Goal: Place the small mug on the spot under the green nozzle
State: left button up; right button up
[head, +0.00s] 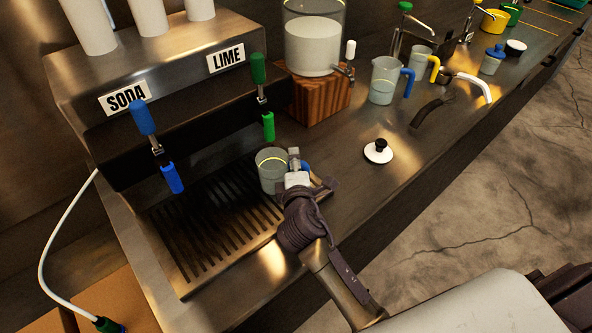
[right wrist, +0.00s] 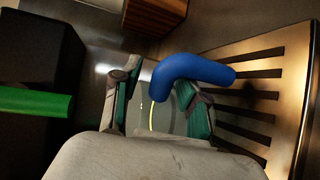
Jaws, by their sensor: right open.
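A small clear mug (head: 272,172) with a blue handle (head: 306,167) stands upright at the far end of the drip grate (head: 205,235), below the green nozzle (head: 268,127). My right gripper (head: 303,176) is at its handle side. In the right wrist view, the blue handle (right wrist: 190,75) shows between and above the open fingers of my right gripper (right wrist: 158,100), with the clear mug wall behind. Whether the fingers touch the mug cannot be told. The green nozzle (right wrist: 35,103) shows at the left there. My left gripper is out of view.
A blue nozzle (head: 172,178) hangs over the grate's left part. A wooden block (head: 318,100) bears a glass dispenser (head: 313,45). A larger blue-handled jug (head: 383,82), a yellow-handled jug (head: 420,58) and a white lid (head: 378,152) stand on the counter to the right.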

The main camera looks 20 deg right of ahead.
jog(key=b+v, duration=0.2)
jog(key=v, duration=1)
jog(key=shift+r, duration=0.2)
